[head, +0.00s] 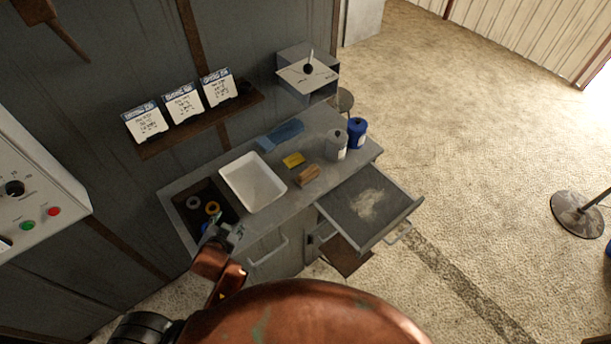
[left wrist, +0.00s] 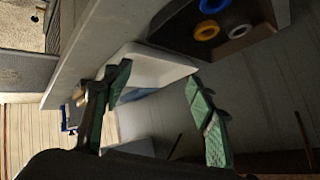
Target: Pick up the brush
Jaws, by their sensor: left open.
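The brush (head: 306,177), a small brown wooden block shape, lies on the grey worktop to the right of the white tray (head: 236,187), near the front edge above the open drawer. My left gripper (head: 214,226) is at the front left of the worktop, by the dark recess and well to the left of the brush. In the left wrist view the left gripper (left wrist: 158,88) has its green-padded fingers spread with nothing between them; the white tray (left wrist: 150,62) shows behind them. I cannot make out the brush clearly in that view. My right gripper is not in view.
A yellow sponge-like block (head: 293,160), blue cloth (head: 281,135), grey can (head: 336,145) and blue can (head: 357,132) stand near the brush. An open drawer (head: 398,226) juts out front right. The dark recess (head: 186,203) holds rings of tape.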

